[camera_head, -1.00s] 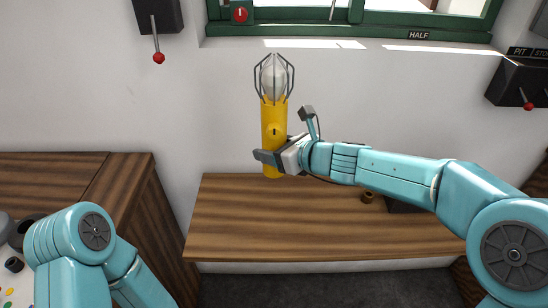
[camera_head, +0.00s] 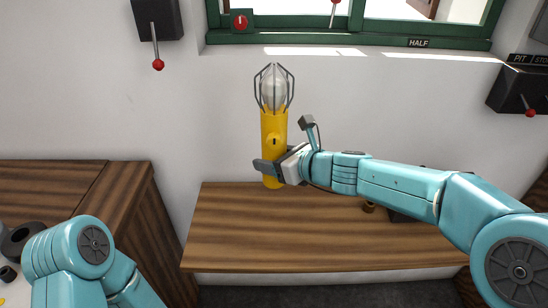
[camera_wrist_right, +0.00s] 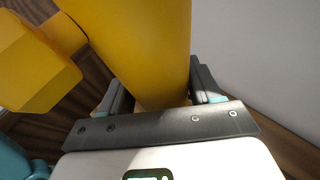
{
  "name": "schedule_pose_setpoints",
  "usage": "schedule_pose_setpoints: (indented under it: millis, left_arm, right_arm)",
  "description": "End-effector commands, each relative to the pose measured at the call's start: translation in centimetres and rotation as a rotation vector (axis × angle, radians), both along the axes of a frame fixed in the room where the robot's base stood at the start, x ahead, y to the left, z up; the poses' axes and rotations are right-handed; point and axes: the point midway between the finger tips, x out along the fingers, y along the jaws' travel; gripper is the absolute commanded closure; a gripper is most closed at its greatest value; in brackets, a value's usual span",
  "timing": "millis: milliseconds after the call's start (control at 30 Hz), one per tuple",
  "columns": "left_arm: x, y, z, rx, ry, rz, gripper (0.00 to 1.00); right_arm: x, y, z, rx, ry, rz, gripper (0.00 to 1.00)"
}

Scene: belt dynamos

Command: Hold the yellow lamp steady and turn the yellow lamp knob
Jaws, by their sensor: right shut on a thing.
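The yellow lamp (camera_head: 271,124) stands upright in the head view, with a clear bulb inside a dark wire cage at its top. Its yellow knob (camera_head: 274,141) with a dark mark sits on the near side of the body. My right gripper (camera_head: 267,172) is shut on the lamp's lower body, below the knob. In the right wrist view the lamp body (camera_wrist_right: 146,45) fills the space between the two fingers (camera_wrist_right: 162,95), and the knob (camera_wrist_right: 36,66) juts out at the left. My left arm shows at the lower left, but its gripper is out of view.
A wooden bench (camera_head: 300,232) lies below the lamp. A wooden cabinet (camera_head: 130,185) stands at the left. Wall boxes with red-knobbed levers hang at upper left (camera_head: 158,20) and right (camera_head: 513,88). A green window frame (camera_head: 350,36) is above. The wall around the lamp is clear.

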Motion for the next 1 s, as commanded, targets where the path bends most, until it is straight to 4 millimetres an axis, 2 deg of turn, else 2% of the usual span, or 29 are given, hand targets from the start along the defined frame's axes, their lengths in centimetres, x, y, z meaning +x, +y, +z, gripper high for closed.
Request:
schedule_pose_setpoints:
  millis: [33, 1000]
  left_arm:
    - [0.0, 0.0, -1.1, 0.0, 0.0, 0.0, 0.57]
    - [0.0, 0.0, -11.0, 0.0, 0.0, 0.0, 0.57]
  right_arm:
    - [0.0, 0.0, -0.9, 0.001, -0.003, 0.0, 0.93]
    - [0.0, 0.0, -10.9, 0.001, -0.003, 0.0, 0.93]
